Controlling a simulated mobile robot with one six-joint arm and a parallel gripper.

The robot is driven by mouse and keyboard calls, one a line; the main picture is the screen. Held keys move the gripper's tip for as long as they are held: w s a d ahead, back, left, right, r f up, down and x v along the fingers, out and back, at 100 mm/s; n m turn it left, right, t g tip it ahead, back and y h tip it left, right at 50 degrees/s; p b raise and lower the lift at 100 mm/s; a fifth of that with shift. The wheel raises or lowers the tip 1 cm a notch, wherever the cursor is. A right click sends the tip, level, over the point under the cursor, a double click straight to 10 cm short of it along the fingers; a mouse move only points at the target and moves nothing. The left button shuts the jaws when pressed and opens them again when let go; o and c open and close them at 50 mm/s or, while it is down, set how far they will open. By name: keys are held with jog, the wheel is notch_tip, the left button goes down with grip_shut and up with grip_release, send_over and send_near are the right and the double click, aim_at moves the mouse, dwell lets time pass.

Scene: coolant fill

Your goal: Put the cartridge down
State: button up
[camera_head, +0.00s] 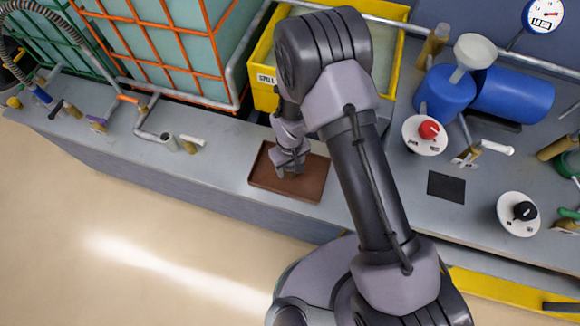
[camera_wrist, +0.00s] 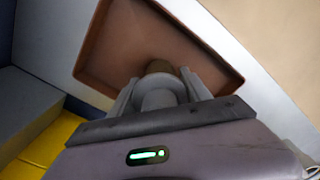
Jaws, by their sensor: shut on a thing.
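My gripper (camera_head: 290,170) is over the brown tray (camera_head: 312,190) on the grey bench. In the wrist view, my gripper (camera_wrist: 155,92) is shut on the cartridge (camera_wrist: 158,90), a pale grey round piece with a brownish end pointing toward the tray (camera_wrist: 112,50). In the head view the cartridge is mostly hidden by my gripper. I cannot tell whether the cartridge touches the tray floor. The rest of the tray looks empty.
A yellow bin (camera_head: 262,62) stands behind the tray. Pipe fittings (camera_head: 180,142) are on the bench to the left. A red knob (camera_head: 429,130), a black square pad (camera_head: 446,187) and blue tanks (camera_head: 513,95) are to the right.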

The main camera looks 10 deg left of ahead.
jog(key=shift+r, duration=0.1)
jog(key=shift+c, duration=0.5)
jog(key=o, duration=1.2)
jog(key=shift+f, duration=0.2)
jog(key=shift+c, duration=0.2)
